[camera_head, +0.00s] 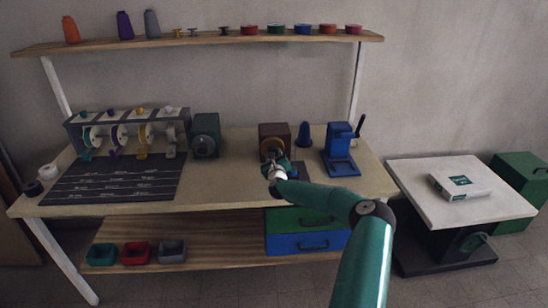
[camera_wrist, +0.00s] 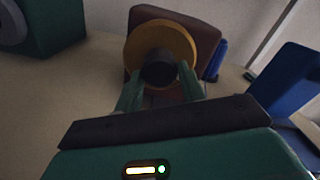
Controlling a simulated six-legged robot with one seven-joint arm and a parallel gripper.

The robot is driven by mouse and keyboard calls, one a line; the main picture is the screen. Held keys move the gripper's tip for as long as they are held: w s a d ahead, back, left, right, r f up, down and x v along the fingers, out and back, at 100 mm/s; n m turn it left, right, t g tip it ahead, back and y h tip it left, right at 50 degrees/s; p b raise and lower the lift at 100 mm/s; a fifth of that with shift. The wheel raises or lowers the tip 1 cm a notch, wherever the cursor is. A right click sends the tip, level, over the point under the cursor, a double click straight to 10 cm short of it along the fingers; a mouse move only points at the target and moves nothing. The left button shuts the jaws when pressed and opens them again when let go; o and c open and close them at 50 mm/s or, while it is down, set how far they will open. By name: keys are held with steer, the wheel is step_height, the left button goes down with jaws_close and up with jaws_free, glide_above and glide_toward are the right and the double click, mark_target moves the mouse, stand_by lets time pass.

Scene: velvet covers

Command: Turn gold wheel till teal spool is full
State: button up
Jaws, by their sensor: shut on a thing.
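The gold wheel (camera_wrist: 184,40) is mounted on the front of a brown box (camera_wrist: 207,35). A dark round knob (camera_wrist: 158,70) stands out from the wheel's middle. In the head view the wheel (camera_head: 271,146) is small and partly covered by my gripper (camera_head: 274,166). In the wrist view my gripper (camera_wrist: 159,80) is shut on the dark knob, with one green finger on each side. A spool with teal parts (camera_head: 91,137) sits at the left end of the grey rack. How much thread it carries is too small to tell.
A dark green machine (camera_head: 206,136) stands left of the brown box. A blue cone (camera_head: 304,134) and a blue machine (camera_head: 340,150) stand to its right. A dark mat (camera_head: 115,180) lies at the table's left. A shelf (camera_head: 210,39) runs above.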

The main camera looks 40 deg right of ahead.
steer(key=m, duration=0.4)
steer(key=shift+m, duration=1.8)
steer(key=shift+r, duration=0.1)
steer(key=o, duration=1)
steer(key=shift+c, duration=0.2)
steer(key=shift+s+a, duration=0.1)
steer(key=v, duration=1.3)
steer(key=shift+s+a, duration=0.2)
steer(key=shift+a, duration=0.05)
